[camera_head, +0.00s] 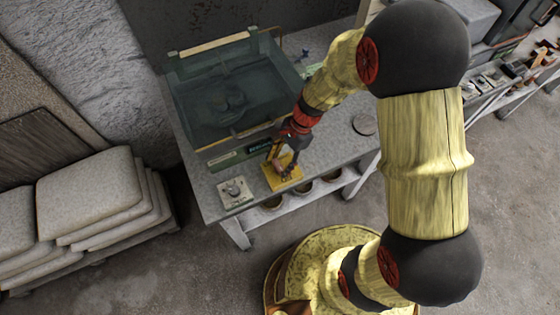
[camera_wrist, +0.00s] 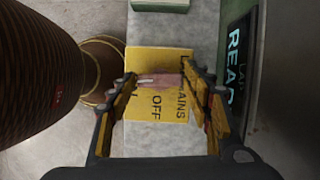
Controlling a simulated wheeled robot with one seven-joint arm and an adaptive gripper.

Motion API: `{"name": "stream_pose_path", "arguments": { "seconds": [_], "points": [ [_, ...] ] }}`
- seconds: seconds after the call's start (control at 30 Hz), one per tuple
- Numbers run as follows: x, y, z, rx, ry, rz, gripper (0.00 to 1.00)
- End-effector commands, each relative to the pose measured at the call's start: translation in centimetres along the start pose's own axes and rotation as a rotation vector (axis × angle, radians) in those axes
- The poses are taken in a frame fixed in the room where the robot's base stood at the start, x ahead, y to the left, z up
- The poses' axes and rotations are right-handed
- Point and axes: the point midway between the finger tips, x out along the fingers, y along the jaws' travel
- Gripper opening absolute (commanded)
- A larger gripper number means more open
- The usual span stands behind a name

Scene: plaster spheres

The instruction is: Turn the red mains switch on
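The mains switch sits on a yellow plate (camera_head: 286,184) at the front edge of the bench; the plate also shows in the wrist view (camera_wrist: 158,60) with the words "MAINS" and "OFF". A dull pinkish-red switch lever (camera_wrist: 165,80) lies across the middle of the plate. My gripper (camera_wrist: 160,79) is over the plate with its fingers apart, one on each side of the lever. Whether a fingertip touches the lever cannot be told. In the head view my gripper (camera_head: 282,160) hides part of the switch.
A pale plate with a knob (camera_head: 235,191) lies left of the yellow plate. A dark glass tank (camera_head: 225,90) stands behind, with a green sign (camera_head: 258,146) at its front. A grey round disc (camera_head: 365,124) lies to the right. Stacked sacks (camera_head: 90,190) stand at left.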

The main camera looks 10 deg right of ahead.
Motion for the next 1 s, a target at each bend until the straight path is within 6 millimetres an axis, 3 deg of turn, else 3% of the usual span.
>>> {"name": "stream_pose_path", "arguments": {
  "seconds": [0.5, 0.97, 1.0],
  "points": [
    [-0.01, -0.01, 0.0, 0.0, 0.0, 0.0, 0.2],
    [-0.01, 0.06, 0.0, 0.104, 0.0, -0.043, 0.2],
    [-0.01, 0.06, 0.0, 0.104, 0.0, -0.043, 0.46]
  ]
}}
